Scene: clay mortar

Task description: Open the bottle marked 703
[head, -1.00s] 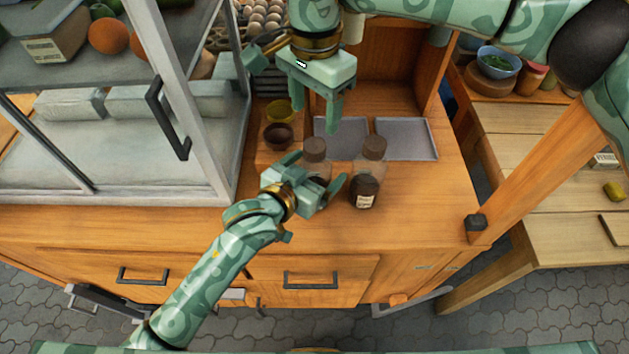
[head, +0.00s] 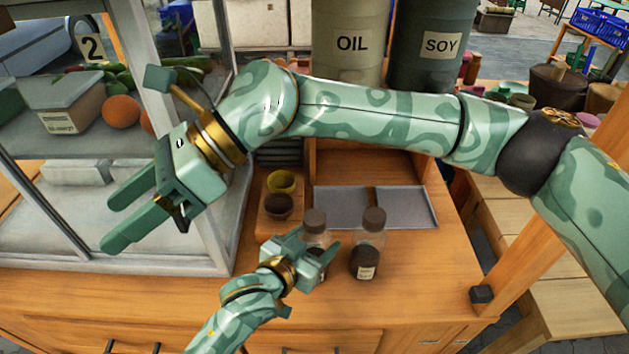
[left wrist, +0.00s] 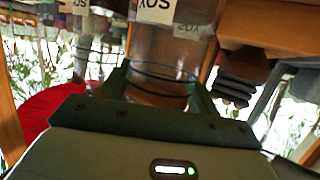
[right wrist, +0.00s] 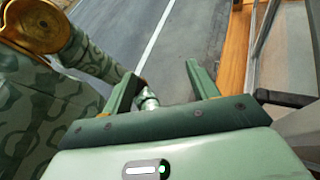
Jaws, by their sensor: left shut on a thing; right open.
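Two clear bottles with brown caps stand upright on the wooden counter. My left gripper (head: 320,250) is shut around the lower part of the left bottle (head: 315,221), whose clear body also fills the space between the fingers in the left wrist view (left wrist: 165,60). The right bottle (head: 369,246) stands just beside it, with dark contents and a small pale label. My right gripper (head: 112,226) is open and empty, in front of the glass case at left, well away from the bottles.
Two grey trays (head: 405,206) lie behind the bottles. A yellow bowl (head: 281,181) and a dark bowl (head: 278,206) sit left of the trays. The glass case (head: 190,262) bounds the left side, and a wooden post (head: 535,262) the right. OIL (head: 350,44) and SOY (head: 440,44) drums stand behind.

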